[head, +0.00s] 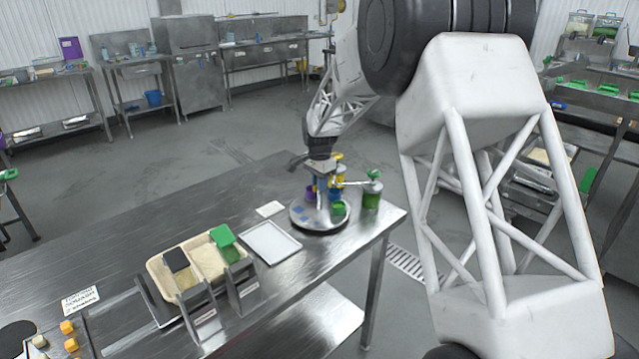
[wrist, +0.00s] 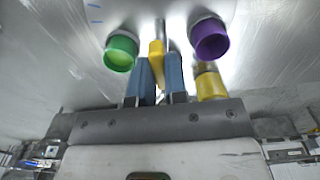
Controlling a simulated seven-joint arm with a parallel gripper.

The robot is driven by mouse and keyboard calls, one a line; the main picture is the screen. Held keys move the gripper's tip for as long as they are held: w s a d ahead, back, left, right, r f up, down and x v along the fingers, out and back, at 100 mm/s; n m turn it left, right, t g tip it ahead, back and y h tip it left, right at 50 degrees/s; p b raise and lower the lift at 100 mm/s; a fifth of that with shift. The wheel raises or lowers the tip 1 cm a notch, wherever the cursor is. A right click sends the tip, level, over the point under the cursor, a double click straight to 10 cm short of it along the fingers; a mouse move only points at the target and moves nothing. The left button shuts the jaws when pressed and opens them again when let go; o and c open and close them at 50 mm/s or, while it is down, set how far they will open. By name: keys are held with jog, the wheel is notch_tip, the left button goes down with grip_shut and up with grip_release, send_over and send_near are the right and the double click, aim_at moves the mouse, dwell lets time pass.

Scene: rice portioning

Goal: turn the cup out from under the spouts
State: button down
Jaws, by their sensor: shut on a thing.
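A round metal turntable (head: 305,224) stands near the table's far right corner, with a green cup (head: 338,209) on it. In the wrist view a green cup (wrist: 121,52) is left of my gripper (wrist: 160,62) and a purple cup (wrist: 209,40) is right of it. A yellow cylinder (wrist: 211,86) is nearer on the right. My gripper's blue fingers are shut on a slim yellow piece (wrist: 156,50), which looks like an upright handle. In the head view my gripper (head: 321,185) is low over the turntable. The spouts are hard to make out.
A green bottle with a pump top (head: 372,193) stands right of the turntable. A white tray (head: 270,243) and a small white card (head: 269,209) lie to its left. The table's left middle is clear.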

jog(key=shift+r, duration=0.1)
jog(key=c, duration=1.1)
grip_release()
jog(key=shift+c, duration=0.2)
jog(key=shift+r, duration=3.85)
